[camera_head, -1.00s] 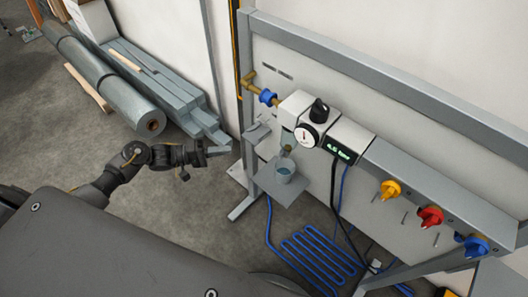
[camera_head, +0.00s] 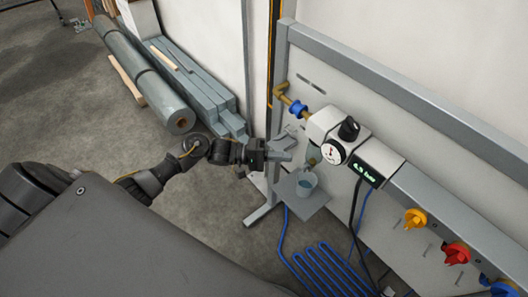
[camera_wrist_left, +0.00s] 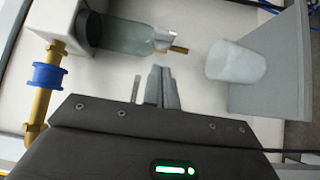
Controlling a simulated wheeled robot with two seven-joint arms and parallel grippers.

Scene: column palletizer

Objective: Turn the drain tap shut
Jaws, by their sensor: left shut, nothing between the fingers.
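The drain tap (camera_wrist_left: 170,43) shows in the left wrist view as a small silver and brass fitting at the end of a clear greenish bowl (camera_wrist_left: 126,37). Its lever position is hard to tell. In the head view the bowl (camera_head: 313,153) hangs under the white unit, above a cup. My left gripper (camera_head: 286,156) is just left of the bowl in the head view. Its fingers (camera_wrist_left: 162,80) are shut and empty, pointing toward the tap with a gap between. My right gripper is not in view.
A translucent cup (camera_head: 307,184) stands on a grey shelf (camera_head: 290,200) close below the tap. A white unit with a black knob (camera_head: 348,129) and gauge (camera_head: 333,152) is above. A brass pipe with a blue collar (camera_head: 298,109) is behind. Blue hose (camera_head: 325,268) lies on the floor.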

